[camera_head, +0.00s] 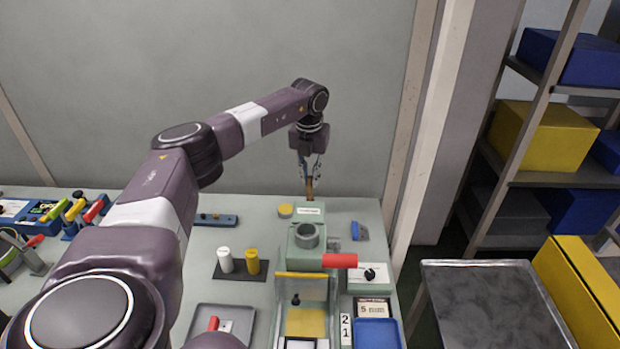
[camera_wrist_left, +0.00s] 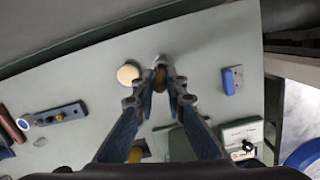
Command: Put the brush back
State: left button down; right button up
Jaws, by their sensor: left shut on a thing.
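My left gripper (camera_head: 309,172) is shut on a brown, wood-coloured brush (camera_head: 309,187), held pointing down at the far end of the bench. The left wrist view shows the gripper (camera_wrist_left: 160,68) with the brush's brown end (camera_wrist_left: 159,78) between its fingertips. The bristles cannot be made out. Just below the brush in the head view is a pale green block with a white label (camera_head: 309,209). I cannot tell whether the brush touches it. My right gripper is not in view.
A round yellow-topped pot (camera_head: 285,210) sits left of the brush, and a blue tool (camera_head: 359,232) lies to the right. A green fixture with a grey cup (camera_head: 306,236) and a red handle (camera_head: 340,261) stands nearer. White and yellow cylinders (camera_head: 252,262) stand on a dark mat.

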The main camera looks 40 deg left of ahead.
pick_arm(q)
jog(key=shift+f, duration=0.5)
jog(key=c, duration=2)
grip_release()
jog(key=shift+o, duration=0.2)
notch_tip(320, 180, up, 12)
jog(key=s+d+b, duration=0.1)
jog(key=b, duration=0.1)
jog(key=shift+s, duration=0.2)
